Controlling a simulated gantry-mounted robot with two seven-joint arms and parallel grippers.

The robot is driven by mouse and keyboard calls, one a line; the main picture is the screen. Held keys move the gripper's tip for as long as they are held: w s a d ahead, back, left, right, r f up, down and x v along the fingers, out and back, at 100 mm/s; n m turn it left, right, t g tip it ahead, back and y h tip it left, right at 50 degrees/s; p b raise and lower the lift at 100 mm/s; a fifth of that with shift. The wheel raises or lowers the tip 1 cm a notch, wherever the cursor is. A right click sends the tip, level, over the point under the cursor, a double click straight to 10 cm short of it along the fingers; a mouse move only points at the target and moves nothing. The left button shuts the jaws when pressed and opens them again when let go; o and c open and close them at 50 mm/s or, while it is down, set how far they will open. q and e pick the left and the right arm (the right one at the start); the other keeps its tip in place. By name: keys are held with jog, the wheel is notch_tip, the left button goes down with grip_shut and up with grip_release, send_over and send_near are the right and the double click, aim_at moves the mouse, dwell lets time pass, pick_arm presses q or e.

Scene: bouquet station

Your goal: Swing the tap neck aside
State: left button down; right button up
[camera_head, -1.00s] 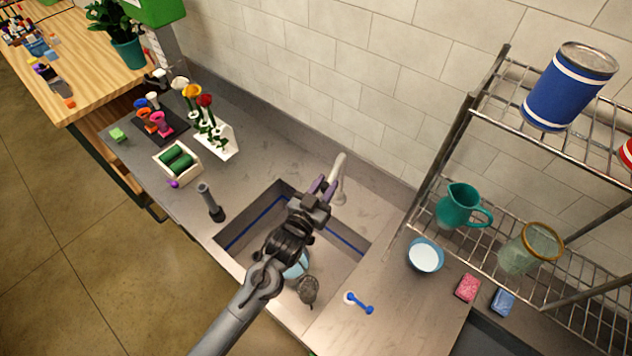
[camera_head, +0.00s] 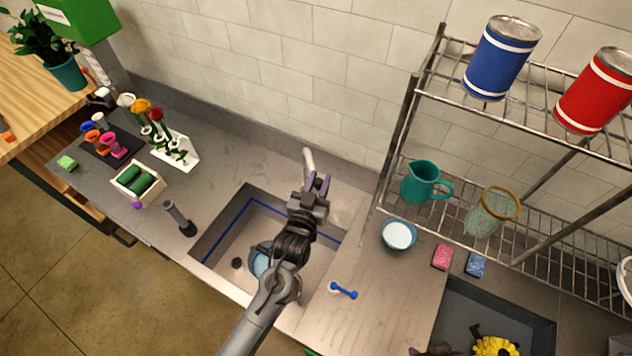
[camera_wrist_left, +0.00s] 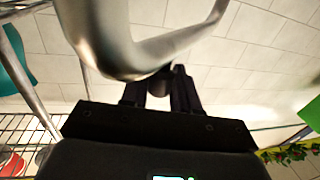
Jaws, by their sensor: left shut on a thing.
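The pale metal tap (camera_head: 308,160) stands behind the sink (camera_head: 218,226), near its back edge. My left gripper (camera_head: 318,184) is at the tap, above the sink's back right part, and is shut on the tap neck. In the left wrist view the curved tap neck (camera_wrist_left: 108,45) is large and close, passing across the dark fingers (camera_wrist_left: 160,88). The exact contact and the tap's base are hidden by the gripper and the neck. My right gripper is not in view.
A blue bowl (camera_head: 262,264) sits in the sink, partly behind my left arm. A grey upright handle-like thing (camera_head: 179,218) stands left of the sink. A wire rack (camera_head: 402,130) and a bowl of white content (camera_head: 398,235) are to the right. The wall is close behind.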

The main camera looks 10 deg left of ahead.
pick_arm(q)
jog(key=shift+d+f, duration=0.1)
jog(key=c, duration=1.2)
grip_release()
jog(key=shift+o, duration=1.1)
jog(key=shift+d, duration=0.15)
jog(key=shift+s, duration=0.25)
jog(key=s+a+b, duration=0.1)
jog(key=s, duration=0.9)
jog(key=shift+a+b, duration=0.4)
